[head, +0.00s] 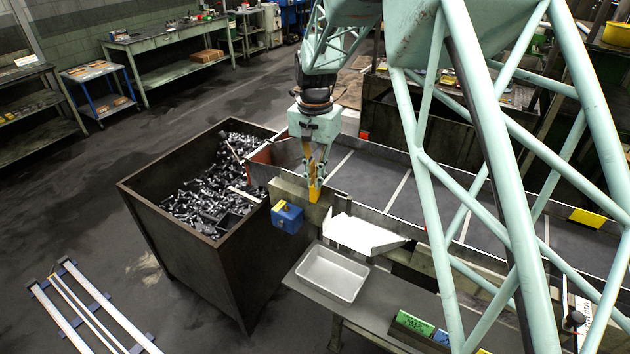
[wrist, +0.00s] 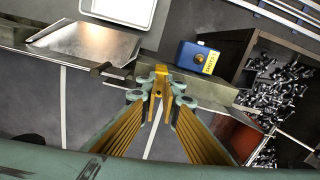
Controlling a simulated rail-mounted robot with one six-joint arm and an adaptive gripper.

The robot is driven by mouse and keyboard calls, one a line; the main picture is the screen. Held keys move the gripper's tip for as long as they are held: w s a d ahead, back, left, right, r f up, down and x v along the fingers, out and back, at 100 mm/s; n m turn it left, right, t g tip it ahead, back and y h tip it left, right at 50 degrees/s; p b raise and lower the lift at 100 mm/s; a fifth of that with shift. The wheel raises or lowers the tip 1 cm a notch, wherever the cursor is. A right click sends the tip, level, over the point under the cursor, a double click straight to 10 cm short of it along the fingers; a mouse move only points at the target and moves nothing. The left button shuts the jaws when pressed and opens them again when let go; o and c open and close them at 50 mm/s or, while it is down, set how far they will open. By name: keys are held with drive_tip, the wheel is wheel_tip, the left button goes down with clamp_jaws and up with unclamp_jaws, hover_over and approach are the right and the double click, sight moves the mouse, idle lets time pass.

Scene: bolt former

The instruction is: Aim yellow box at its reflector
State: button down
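The yellow box (head: 314,190) is a small bright block at the near side wall of the conveyor, beside the blue box. In the wrist view the yellow box (wrist: 161,76) sits between my fingertips. My gripper (head: 315,177) points down at it; in the wrist view my gripper (wrist: 161,96) has its tips close on both sides of the box and looks shut on it. The contact faces are partly hidden. A small red-orange patch (head: 364,135) shows on the far conveyor wall; I cannot tell whether it is the reflector.
A blue box (head: 287,217) with a yellow label is close left of my gripper. A dark bin (head: 190,258) of bolts stands left. A metal chute (head: 362,235) and white tray (head: 332,272) lie right and in front. The conveyor bed (head: 370,178) is clear.

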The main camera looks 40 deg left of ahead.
drive_tip(key=shift+m, duration=0.7)
drive_tip(key=c, duration=2.9)
unclamp_jaws()
drive_tip(key=shift+o, duration=0.2)
drive_tip(key=shift+r, duration=0.15)
wheel_tip(320, 180, up, 12)
